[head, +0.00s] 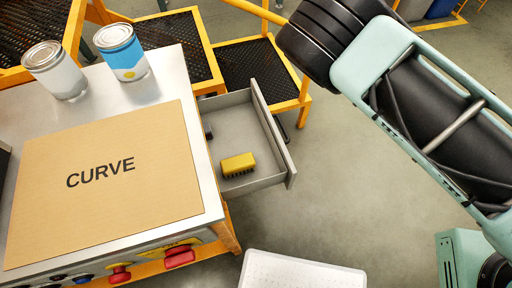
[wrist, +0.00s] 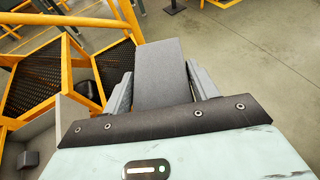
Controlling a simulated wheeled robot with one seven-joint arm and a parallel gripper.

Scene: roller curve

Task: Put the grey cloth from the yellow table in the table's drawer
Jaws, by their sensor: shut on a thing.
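The grey cloth (wrist: 160,65) is a flat grey strip between the two fingers of my gripper (wrist: 161,85) in the wrist view. My gripper is shut on it, and the cloth sticks out beyond the fingers. In the head view my gripper and the cloth are out of frame. The table (head: 176,85) has a steel top and yellow-orange legs. Its drawer (head: 273,132) is pulled out on the right side. A yellow brush (head: 238,163) and a small dark block (head: 208,133) lie in the drawer, with bare floor between and behind them.
A cardboard sheet marked CURVE (head: 100,205) covers much of the tabletop, with a white can (head: 56,72) and a blue can (head: 122,54) behind it. Yellow-framed black steps (head: 250,70) stand behind the drawer. A white box (head: 300,272) is at the bottom. Floor is clear to the right.

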